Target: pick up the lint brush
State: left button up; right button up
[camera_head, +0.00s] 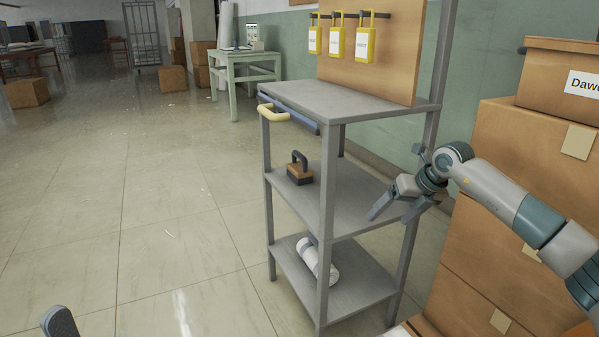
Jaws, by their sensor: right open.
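The lint brush (299,170), a brown block with a black arched handle, sits upright on the middle shelf of the grey metal cart (345,200), near its left end. My right gripper (389,217) is open and empty at the right side of the cart. It is to the right of the brush and well apart from it.
A white roll (317,259) lies on the bottom shelf. Yellow padlock-like tags (362,44) hang on the board above the cart. Stacked cardboard boxes (480,240) stand close on the right. The floor (130,220) left of the cart is clear.

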aim_at(298, 171)
jog(key=i+j, duration=0.8)
jog(key=i+l, duration=0.2)
jog(key=i, duration=0.15)
jog(key=u, duration=0.05)
